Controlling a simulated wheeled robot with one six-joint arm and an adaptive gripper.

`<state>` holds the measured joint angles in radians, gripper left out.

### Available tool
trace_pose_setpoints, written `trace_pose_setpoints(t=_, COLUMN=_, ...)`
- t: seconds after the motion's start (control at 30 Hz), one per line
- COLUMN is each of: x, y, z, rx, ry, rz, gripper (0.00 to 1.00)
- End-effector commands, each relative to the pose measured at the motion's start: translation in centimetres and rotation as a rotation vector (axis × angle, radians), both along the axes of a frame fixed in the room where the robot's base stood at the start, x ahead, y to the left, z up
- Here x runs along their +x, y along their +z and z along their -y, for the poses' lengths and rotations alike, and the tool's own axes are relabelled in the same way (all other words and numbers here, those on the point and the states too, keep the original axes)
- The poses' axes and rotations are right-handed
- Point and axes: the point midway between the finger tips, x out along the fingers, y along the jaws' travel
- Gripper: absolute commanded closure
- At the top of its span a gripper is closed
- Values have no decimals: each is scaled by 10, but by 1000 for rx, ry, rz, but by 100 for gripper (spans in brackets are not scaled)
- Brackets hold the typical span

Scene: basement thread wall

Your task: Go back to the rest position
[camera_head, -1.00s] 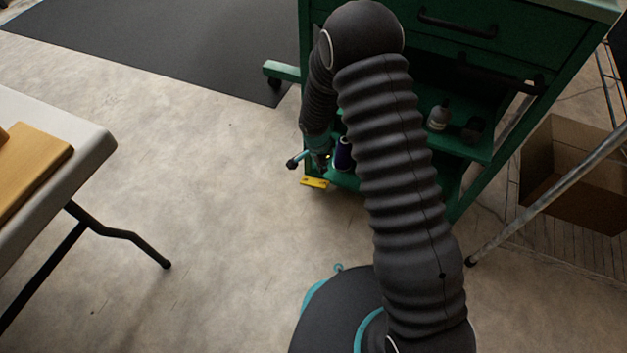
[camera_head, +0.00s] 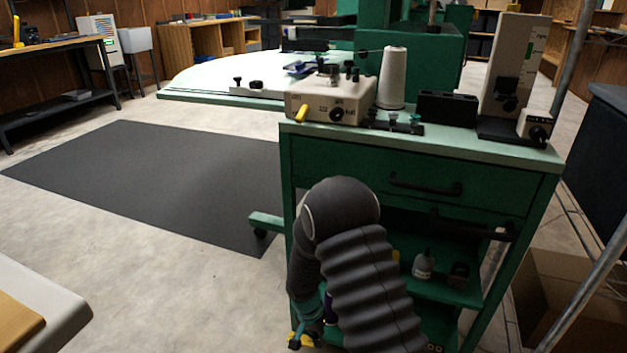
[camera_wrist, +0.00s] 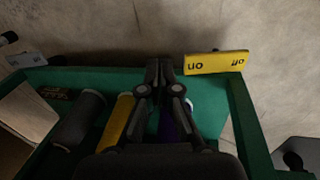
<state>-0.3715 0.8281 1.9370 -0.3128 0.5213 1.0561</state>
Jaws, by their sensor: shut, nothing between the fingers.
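My gripper (camera_wrist: 159,72) is shut and empty in the wrist view. Its fingertips are together over the inner edge of a green shelf (camera_wrist: 60,78). In the head view my arm bends down in front of the green cart (camera_head: 300,170), and its lower end (camera_head: 308,335) is partly hidden by the arm and the picture's edge. A purple spool (camera_wrist: 168,128) lies under or beside my fingers, partly covered. A yellow spool (camera_wrist: 118,122) and a dark grey spool (camera_wrist: 82,118) are to the left. A yellow on/off label (camera_wrist: 217,63) is just right of the fingertips.
On the cart top stand a beige control box (camera_head: 330,97), a white thread cone (camera_head: 392,78) and a gauge stand (camera_head: 515,70). A small bottle (camera_head: 423,265) sits on a cart shelf. A table corner (camera_head: 60,300) is at lower left. Floor and a dark mat (camera_head: 150,180) are open.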

Motion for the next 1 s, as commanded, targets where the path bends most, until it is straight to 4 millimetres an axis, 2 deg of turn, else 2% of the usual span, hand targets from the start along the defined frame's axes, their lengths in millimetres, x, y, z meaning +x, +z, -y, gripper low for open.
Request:
trace_pose_setpoints(t=0.27, x=-35, y=70, z=20, rx=18, ry=242, rz=-108, gripper=100)
trace_pose_setpoints(t=0.47, x=-58, y=140, z=38, rx=57, ry=377, rz=-129, gripper=100)
trace_pose_setpoints(t=0.7, x=-89, y=222, z=61, rx=108, ry=491, rz=-102, gripper=100)
trace_pose_setpoints(t=1.0, x=-133, y=308, z=87, rx=150, ry=568, rz=-7, gripper=100)
